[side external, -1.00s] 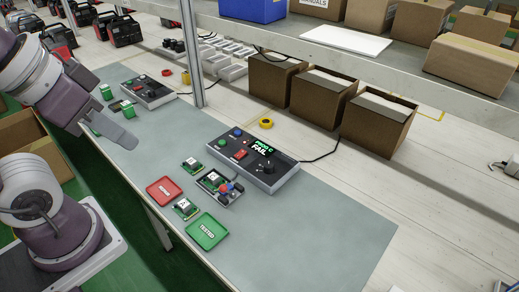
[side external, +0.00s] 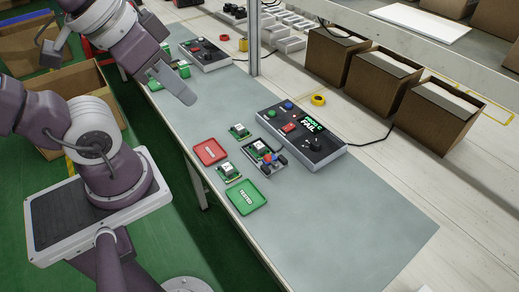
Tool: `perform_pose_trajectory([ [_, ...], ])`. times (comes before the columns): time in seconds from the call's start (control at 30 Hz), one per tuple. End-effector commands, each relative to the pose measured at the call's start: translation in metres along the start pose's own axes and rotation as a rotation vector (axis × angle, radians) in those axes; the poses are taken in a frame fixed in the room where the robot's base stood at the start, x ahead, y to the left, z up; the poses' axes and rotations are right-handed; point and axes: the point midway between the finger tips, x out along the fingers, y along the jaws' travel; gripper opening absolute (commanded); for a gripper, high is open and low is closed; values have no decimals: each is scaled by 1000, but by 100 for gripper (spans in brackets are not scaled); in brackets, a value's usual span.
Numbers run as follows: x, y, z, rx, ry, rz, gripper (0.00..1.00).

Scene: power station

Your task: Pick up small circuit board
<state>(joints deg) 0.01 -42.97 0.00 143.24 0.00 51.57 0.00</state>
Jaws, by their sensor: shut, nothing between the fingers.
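Several small green circuit boards lie on the grey bench mat. One (side external: 239,131) is beside the red tray (side external: 210,151), and another (side external: 228,172) lies between the red tray and the green "TESTED" tray (side external: 247,197). A third board (side external: 258,149) sits in a test fixture (side external: 268,162) with red and blue parts on it. My gripper (side external: 187,97) is shut and empty, above the mat's left side, beyond the red tray and apart from the near boards.
A tester box (side external: 303,135) with a "FAIL" screen stands right of the fixture, and a second control box (side external: 205,53) stands at the far end. A metal post (side external: 254,40) rises at the back edge. Cardboard boxes (side external: 383,82) line the back. The mat's near right is clear.

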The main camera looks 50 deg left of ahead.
Motion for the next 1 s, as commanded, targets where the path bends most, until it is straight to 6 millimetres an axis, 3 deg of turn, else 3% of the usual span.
perform_pose_trajectory([
  [0.1,0,0,0,0,0,0,4],
  [0.3,0,0,0,0,0,0,38],
  [0.57,0,0,-1,-3,-1,0,38],
  [0.67,8,-2,-16,-82,-33,-4,38],
  [0.77,37,-11,-53,-292,-107,-22,38],
  [0.87,88,-27,-91,-564,-186,-62,38],
  [1.0,181,-61,-118,-940,-281,-153,38],
])
